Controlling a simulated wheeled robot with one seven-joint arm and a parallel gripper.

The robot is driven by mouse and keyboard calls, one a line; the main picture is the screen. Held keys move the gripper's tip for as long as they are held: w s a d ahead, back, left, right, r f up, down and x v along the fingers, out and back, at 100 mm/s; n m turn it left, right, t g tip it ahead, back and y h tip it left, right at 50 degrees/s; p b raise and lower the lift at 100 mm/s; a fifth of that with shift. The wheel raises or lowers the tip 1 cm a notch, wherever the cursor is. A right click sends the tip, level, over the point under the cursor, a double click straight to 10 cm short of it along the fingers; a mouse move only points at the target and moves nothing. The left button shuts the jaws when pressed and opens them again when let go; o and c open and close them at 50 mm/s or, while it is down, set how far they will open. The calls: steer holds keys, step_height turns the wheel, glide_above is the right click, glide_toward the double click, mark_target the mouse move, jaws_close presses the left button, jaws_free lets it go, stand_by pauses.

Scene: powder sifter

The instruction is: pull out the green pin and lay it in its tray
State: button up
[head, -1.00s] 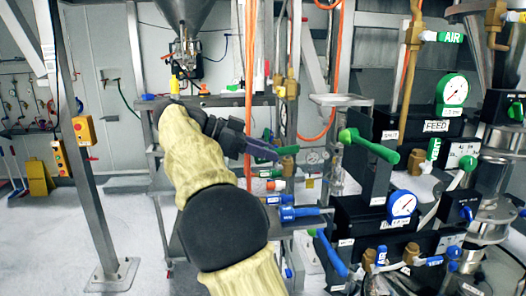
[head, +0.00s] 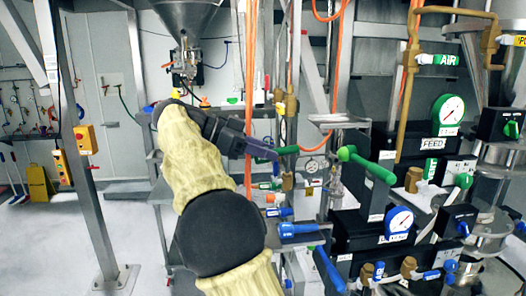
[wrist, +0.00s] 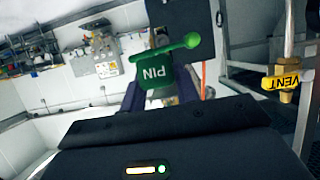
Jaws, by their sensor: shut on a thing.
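My gripper (head: 264,153) is shut on the green pin (head: 288,150), whose end sticks out to the right of the fingertips in the head view. I cannot make out the pin's tray for certain.
Gauges, black boxes and blue-handled valves crowd the right. A yellow VENT tag (wrist: 281,82) is at right in the wrist view. Open floor lies left.

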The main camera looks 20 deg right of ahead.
step_height(320, 180, up, 11)
steer(key=p, duration=0.8)
steer(key=shift+r, duration=0.2)
stand_by(1.0)
steer(key=shift+d, duration=0.1)
stand_by(0.5)
steer(key=b, duration=0.4)
glide_above(322, 122)
stand_by(1.9)
steer(key=shift+f+b, duration=1.25)
steer(key=shift+b, duration=0.15)
stand_by(0.5)
